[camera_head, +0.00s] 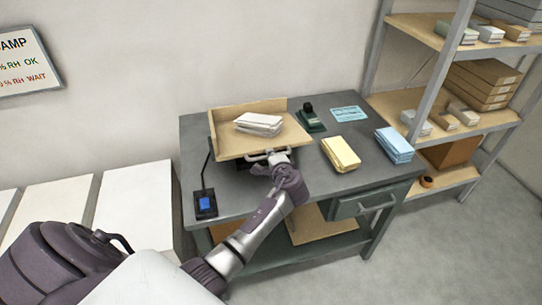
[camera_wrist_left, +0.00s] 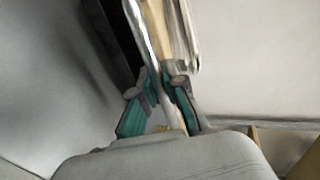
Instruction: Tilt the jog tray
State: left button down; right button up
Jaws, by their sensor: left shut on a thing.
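The jog tray (camera_head: 229,143) is a pale wooden tray with raised walls at its back and left, on the workbench. A white paper stack (camera_head: 258,124) lies in it. My left gripper (camera_head: 268,157) is at the tray's front edge, shut on its metal bar handle (camera_head: 256,156). In the left wrist view the handle bar (camera_wrist_left: 149,40) runs between the teal-padded fingers (camera_wrist_left: 160,88), beside the wooden edge (camera_wrist_left: 158,25). Something dark shows under the tray's front; my wrist partly hides it. I cannot tell the tray's exact tilt. My right gripper is out of view.
On the grey bench (camera_head: 310,180) are a yellow stack (camera_head: 341,154), a blue stack (camera_head: 394,145), a dark green stamp-like device (camera_head: 310,119), a light-blue card (camera_head: 349,114) and a corded black box with a blue button (camera_head: 205,203). Shelves (camera_head: 425,100) stand at right.

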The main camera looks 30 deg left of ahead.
pick_arm(q)
jog(key=c, duration=1.2)
grip_release()
jog(key=shift+r, duration=0.15)
jog(key=v, duration=1.2)
